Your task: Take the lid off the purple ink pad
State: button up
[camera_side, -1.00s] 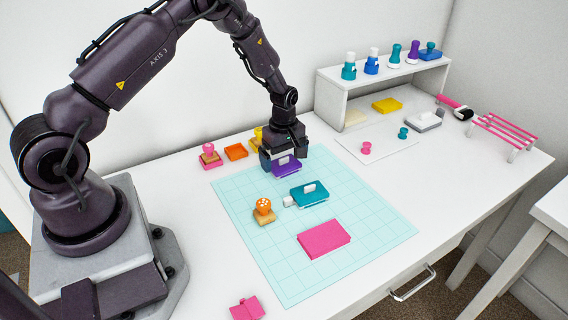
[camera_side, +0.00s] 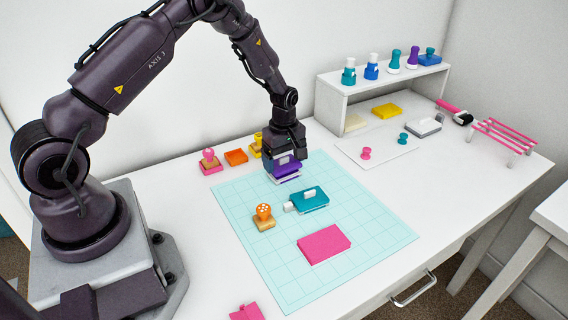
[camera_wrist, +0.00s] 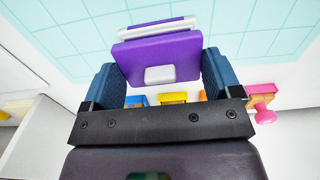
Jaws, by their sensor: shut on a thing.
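The purple ink pad shows under my gripper (camera_side: 284,160) near the back of the cutting mat. Its purple lid (camera_wrist: 158,58) with a white block on top sits between my two blue fingers in the wrist view, and they are shut on its sides. Just past the lid the white-rimmed base (camera_wrist: 158,33) shows, with a purple surface inside it. The lid seems to stand a little off the base, but the size of the gap is hard to tell. In the side view, the lid (camera_side: 282,168) shows above a white band and a purple edge, partly hidden by my gripper.
Stamps and an orange pad (camera_side: 236,157) stand behind on the left. A white shelf (camera_side: 385,80) stands at the back right.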

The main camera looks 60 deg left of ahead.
jog(key=s+d+r, duration=0.4)
jog(key=s+r, duration=0.7)
jog(key=s, duration=0.2)
send_over(241, 193)
notch_tip(241, 193, down, 10)
jog(key=shift+r, duration=0.1)
jog(key=shift+f, duration=1.9)
jog(key=o, duration=0.7)
jog(key=shift+f, duration=0.1)
